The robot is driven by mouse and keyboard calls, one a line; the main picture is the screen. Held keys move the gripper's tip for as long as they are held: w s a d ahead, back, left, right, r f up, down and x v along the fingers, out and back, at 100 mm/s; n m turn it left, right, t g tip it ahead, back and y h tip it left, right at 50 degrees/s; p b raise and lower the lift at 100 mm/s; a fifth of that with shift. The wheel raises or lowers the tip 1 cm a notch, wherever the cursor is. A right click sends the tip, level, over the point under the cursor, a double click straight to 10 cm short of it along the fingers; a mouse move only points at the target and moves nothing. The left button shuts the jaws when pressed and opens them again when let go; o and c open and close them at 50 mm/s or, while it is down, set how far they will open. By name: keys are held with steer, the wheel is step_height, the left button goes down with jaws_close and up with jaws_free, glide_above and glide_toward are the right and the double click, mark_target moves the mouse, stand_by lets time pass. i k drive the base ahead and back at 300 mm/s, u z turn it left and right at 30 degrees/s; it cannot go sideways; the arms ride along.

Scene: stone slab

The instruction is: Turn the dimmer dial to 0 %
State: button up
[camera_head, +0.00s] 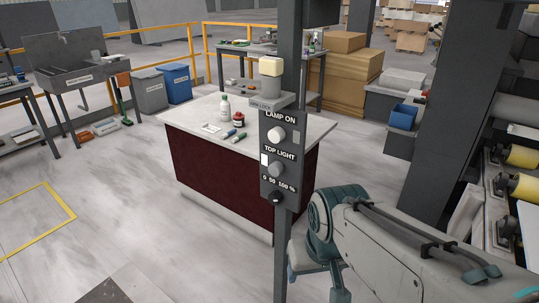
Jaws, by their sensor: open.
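The dimmer dial (276,198) is a small dark round knob low on a grey control panel (266,182). It sits just under the printed scale "0 50 100 %". Its pointer is too small to read, so I cannot tell its setting. The panel is fixed to an upright grey post (281,250) near the middle of the view. My arm comes in from the lower right and bends at a teal joint right of the post, below and right of the dial. My gripper cannot be made out; the arm's far end runs down toward the bottom edge.
Above the dial are a grey knob (276,169) under "TOP LIGHT", a white knob (277,133) under "LAMP ON", and a cream lamp (271,67). Behind the post stands a dark red counter (215,180) with a pale top holding small items. A thick dark column (450,110) stands right.

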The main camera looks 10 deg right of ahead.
mark_target(275, 198)
steer(key=z, duration=0.4)
steer(key=i, duration=0.55)
steer(key=u, duration=1.25)
